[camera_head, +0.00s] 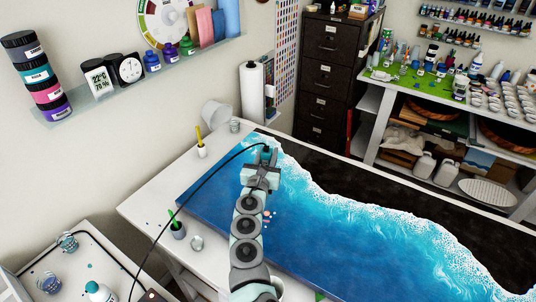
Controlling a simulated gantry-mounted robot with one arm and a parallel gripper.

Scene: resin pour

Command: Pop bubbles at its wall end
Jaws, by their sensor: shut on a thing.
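The resin panel (215,205) lies on a white table, with deep blue, turquoise, white lacy foam and a black strip along its right side. Its far end toward the wall is near the top left, around my gripper. My gripper (265,158) is over that wall end and is shut on a small dark corded tool (265,149). The arm hides most of the tool, so its kind and its height above the resin cannot be told. A black cord (196,187) runs from it leftward and down. Single bubbles are too small to make out.
A white tub (216,113), a small clear cup (235,126) and a yellow-handled brush pot (201,150) stand beyond the panel. A dark cup (178,230) and a small metal lid (197,243) stand left of it. A paper towel roll (251,92) stands by the wall.

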